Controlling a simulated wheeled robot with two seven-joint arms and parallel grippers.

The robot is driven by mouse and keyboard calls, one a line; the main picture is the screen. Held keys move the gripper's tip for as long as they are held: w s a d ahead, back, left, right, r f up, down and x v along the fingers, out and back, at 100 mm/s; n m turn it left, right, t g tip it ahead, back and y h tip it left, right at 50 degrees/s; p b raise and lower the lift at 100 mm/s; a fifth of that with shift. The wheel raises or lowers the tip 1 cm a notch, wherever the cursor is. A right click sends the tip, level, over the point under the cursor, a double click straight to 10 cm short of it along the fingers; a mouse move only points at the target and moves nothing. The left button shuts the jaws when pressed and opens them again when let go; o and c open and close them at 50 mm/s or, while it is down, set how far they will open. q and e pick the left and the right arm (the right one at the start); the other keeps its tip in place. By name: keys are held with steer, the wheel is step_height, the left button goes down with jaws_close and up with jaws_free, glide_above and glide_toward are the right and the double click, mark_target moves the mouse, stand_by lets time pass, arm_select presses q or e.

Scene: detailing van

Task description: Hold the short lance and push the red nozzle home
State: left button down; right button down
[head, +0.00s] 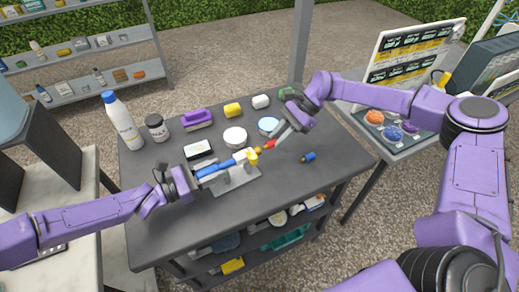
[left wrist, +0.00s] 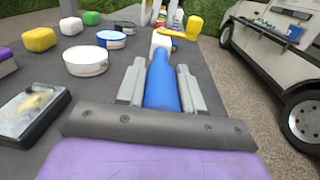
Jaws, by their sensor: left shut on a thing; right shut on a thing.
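The short lance (head: 215,168) has a blue grip, a white collar and a yellow front end. The red nozzle (head: 269,145) is in line with the lance's yellow front end. My right gripper (head: 280,138) is shut on the nozzle from the upper right. Nozzle and lance look touching or nearly so; I cannot tell how deep it sits.
A blue nozzle with a yellow end (head: 308,157) lies on the table at right. A white bottle (head: 122,122), dark jar (head: 156,128), purple brush (head: 197,119) and round tins (head: 235,137) stand behind. The table's front right (head: 300,185) is clear.

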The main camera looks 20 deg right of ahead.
steer(key=shift+s+a, duration=0.15)
steer(key=shift+a, duration=0.55)
steer(key=shift+s+a, duration=0.1)
steer(key=shift+a, duration=0.6)
stand_by(0.8)
steer(key=c, duration=0.9)
jaws_free()
arm_select(q)
steer(key=c, duration=0.6)
jaws_free()
steer(key=shift+c, duration=0.2)
arm_select(e)
steer(key=v, duration=1.2)
